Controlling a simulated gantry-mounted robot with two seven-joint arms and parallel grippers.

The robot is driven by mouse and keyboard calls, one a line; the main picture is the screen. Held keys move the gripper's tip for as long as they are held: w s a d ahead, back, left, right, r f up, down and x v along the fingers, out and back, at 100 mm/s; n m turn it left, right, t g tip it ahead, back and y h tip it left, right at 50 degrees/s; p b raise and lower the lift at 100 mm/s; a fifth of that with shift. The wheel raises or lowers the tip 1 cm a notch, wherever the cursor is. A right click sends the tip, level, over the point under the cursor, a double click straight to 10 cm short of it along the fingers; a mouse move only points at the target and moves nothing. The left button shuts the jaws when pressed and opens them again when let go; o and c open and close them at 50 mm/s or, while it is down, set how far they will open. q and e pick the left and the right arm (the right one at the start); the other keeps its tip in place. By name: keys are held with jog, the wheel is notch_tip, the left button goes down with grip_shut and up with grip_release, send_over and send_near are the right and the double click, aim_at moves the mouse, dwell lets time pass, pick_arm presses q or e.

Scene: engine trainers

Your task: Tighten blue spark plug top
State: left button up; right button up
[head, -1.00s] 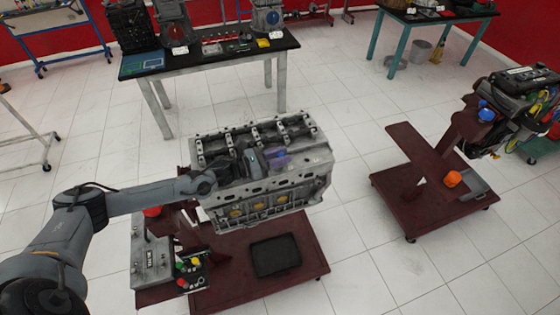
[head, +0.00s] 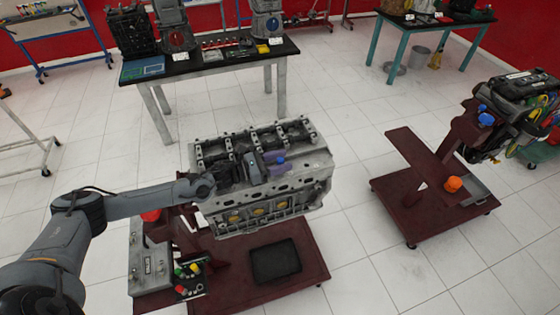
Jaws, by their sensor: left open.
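A grey engine block (head: 290,185) stands on a dark red wheeled stand in the middle of the head view. A blue-purple piece (head: 275,157), which looks like the blue spark plug top, is on the upper face of the block, right of centre. My left gripper (head: 258,166) reaches in from the left over the block. It is open, and its fingers are right beside the blue piece. I cannot tell whether they touch it. The gripper partly hides the block's top. My right gripper is out of view.
A control box (head: 150,262) with coloured buttons beside it sits at the stand's front left. A black tray (head: 275,260) lies on the stand's base. A black-topped table (head: 215,58) is behind. Another red stand (head: 425,185) with an engine is at right, with open floor between.

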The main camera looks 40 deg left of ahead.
pick_arm(q)
jog(key=b+v, duration=0.1)
jog(key=v, duration=0.8)
jog(key=shift+s+a+f+b, duration=0.1)
jog(key=shift+s+a+b, duration=0.15)
jog(key=shift+s+b, duration=0.1)
jog(key=shift+s+a, duration=0.25)
jog(key=shift+s, duration=0.2)
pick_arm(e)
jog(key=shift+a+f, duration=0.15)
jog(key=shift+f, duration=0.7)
